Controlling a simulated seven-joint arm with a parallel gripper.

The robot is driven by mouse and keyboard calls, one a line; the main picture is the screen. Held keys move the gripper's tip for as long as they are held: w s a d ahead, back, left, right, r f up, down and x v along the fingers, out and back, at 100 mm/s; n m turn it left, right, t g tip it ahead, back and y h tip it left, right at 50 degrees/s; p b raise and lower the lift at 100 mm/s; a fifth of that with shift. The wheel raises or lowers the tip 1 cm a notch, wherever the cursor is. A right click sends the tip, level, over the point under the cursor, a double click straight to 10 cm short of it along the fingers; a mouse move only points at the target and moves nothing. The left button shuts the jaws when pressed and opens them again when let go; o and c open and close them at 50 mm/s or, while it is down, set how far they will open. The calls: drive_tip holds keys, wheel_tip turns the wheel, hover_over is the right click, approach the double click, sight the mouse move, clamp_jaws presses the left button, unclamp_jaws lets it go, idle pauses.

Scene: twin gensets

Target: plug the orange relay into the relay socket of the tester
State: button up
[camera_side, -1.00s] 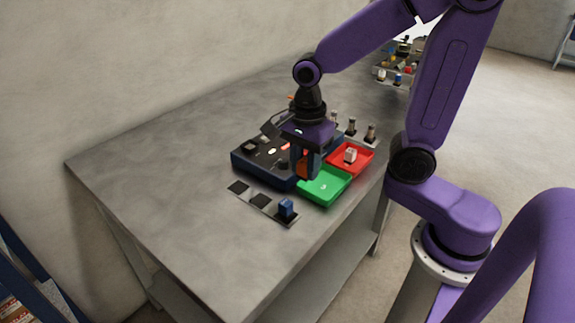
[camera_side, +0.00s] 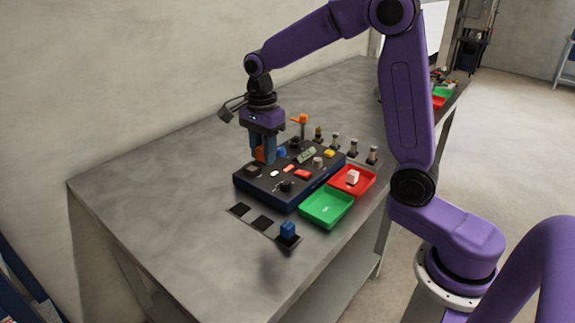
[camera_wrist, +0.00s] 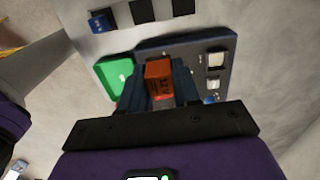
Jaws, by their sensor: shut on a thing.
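My gripper (camera_side: 264,155) is shut on the orange relay (camera_side: 260,154) and holds it above the back left part of the dark blue tester (camera_side: 267,195). In the wrist view the orange relay (camera_wrist: 158,80) sits between the two blue-grey fingers of my gripper (camera_wrist: 160,84), with dark print on its face. The tester panel (camera_wrist: 200,52) shows beyond it. A dark square, possibly the relay socket, shows on the tester's left end (camera_side: 252,171). The relay's underside is hidden, and I cannot tell whether it touches the panel.
A blue relay (camera_side: 288,231) stands on a strip of dark pads in front. Several posts stand behind the trays. The table's left part is clear.

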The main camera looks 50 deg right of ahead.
approach(253, 169)
drive_tip(key=shift+w+f, duration=0.1)
drive_tip(key=shift+f, duration=2)
drive_tip(key=shift+f, duration=1.1)
idle(0.9)
